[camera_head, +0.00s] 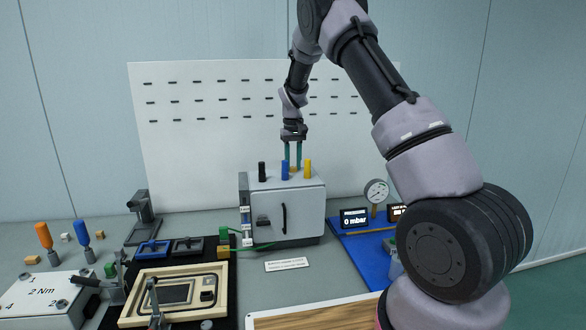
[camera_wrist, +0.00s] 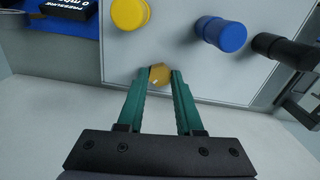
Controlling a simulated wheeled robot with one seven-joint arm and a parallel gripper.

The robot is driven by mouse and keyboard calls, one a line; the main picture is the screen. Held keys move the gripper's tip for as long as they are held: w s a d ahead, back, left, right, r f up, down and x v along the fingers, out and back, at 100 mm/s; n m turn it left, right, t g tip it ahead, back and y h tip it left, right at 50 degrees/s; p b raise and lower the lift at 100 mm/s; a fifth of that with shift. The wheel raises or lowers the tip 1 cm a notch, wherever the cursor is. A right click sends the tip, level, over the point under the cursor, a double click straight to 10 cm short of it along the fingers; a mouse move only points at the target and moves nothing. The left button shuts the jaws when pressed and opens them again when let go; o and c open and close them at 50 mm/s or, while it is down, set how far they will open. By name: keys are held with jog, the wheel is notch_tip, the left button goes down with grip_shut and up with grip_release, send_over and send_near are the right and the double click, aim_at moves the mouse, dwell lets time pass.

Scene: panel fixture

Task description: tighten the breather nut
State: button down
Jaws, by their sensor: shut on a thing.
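The breather nut (camera_wrist: 159,77) is a small brass hex piece on the top face of the light grey cabinet (camera_head: 290,198), near its edge. My gripper (camera_head: 293,163) points straight down from above the cabinet. In the wrist view the two green fingers of my gripper (camera_wrist: 159,73) are closed around the nut, one on each side, with the nut between the tips. In the head view the fingers and the blue post mostly hide the nut. How far the nut is screwed in cannot be told.
Black (camera_head: 262,171), blue (camera_head: 285,170) and yellow (camera_head: 307,169) posts stand on the cabinet top close to my fingers. A gauge (camera_head: 376,191) and a display reading 0 mbar (camera_head: 354,218) stand at right. A white pegboard (camera_head: 220,130) rises behind.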

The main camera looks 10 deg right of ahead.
jog(key=shift+m, duration=1.4)
jog(key=shift+m, duration=1.7)
jog(key=shift+m, duration=1.7)
jog(key=shift+m, duration=1.8)
